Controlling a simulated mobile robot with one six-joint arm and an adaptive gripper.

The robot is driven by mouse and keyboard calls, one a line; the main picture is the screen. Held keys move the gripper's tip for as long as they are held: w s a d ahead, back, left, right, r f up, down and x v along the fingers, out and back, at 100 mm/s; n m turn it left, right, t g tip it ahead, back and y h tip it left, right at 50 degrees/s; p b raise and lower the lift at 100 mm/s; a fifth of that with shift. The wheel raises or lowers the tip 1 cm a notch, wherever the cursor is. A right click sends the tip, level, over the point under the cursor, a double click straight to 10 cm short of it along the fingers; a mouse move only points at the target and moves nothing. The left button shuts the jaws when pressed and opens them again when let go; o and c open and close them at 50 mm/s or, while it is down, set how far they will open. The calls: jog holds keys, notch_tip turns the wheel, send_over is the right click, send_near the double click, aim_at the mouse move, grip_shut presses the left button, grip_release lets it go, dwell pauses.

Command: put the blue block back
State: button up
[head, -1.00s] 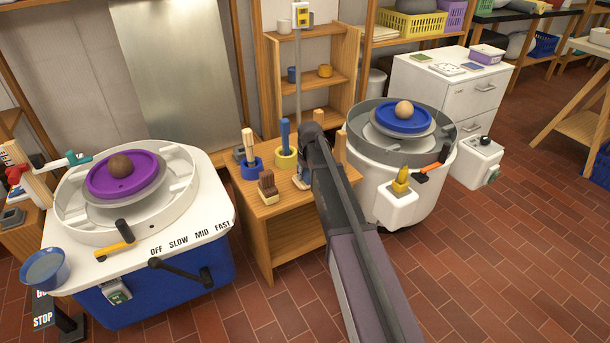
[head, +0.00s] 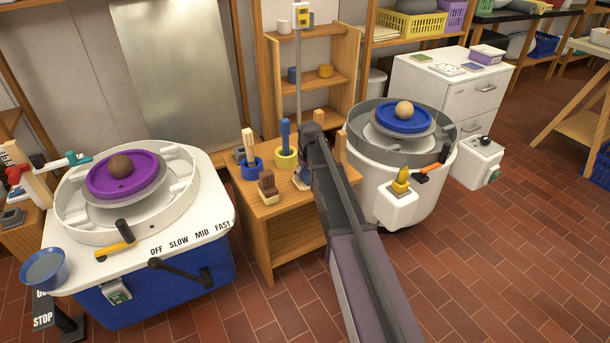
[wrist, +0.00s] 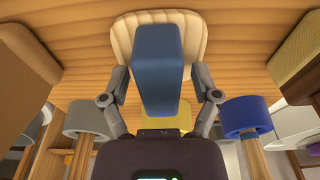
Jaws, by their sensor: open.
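A blue block (wrist: 158,70) fills the middle of the wrist view, against a cream pad (wrist: 197,35) on the wooden surface. My gripper (wrist: 160,82) is open, with one finger on each side of the block and small gaps visible between them. In the head view my arm covers most of the gripper. A small part of a blue and pale thing (head: 300,181) shows beside the arm on the small wooden table (head: 280,212); I cannot tell whether it is the block or its pad.
On the table stand a blue ring holder (head: 251,165), a yellow ring holder (head: 286,160) with a blue handle, and a brown block (head: 267,183) on a cream base. Pottery wheels flank it, with a purple disc (head: 124,175) left and a blue disc (head: 403,119) right.

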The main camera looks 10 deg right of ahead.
aim_at(307, 172)
notch_tip(307, 172, up, 2)
jog(key=shift+s+r+p, duration=0.1)
jog(key=shift+s+p, duration=0.05)
jog(key=shift+p, duration=0.75)
jog(key=r+p, duration=0.1)
jog(key=s+r+p, duration=0.1)
jog(key=shift+d+r+p, duration=0.15)
jog(key=shift+r+p, duration=0.25)
notch_tip(307, 172, up, 8)
jog(key=s+p, duration=0.1)
jog(key=p, duration=0.7)
jog(key=shift+s+d+r, duration=0.15)
jog(key=shift+d, duration=0.05)
jog(key=shift+s, duration=0.1)
jog(key=s+m+g, duration=0.1)
jog(key=s+m, duration=0.2)
jog(key=s, duration=2.3)
jog(key=shift+s+a+m+g+h, duration=0.25)
jog(key=shift+a+m+g+h, duration=0.05)
jog(key=shift+a+m+g, duration=0.15)
notch_tip(307, 172, up, 24)
jog(key=p, duration=2.4)
jog(key=shift+p, duration=0.3)
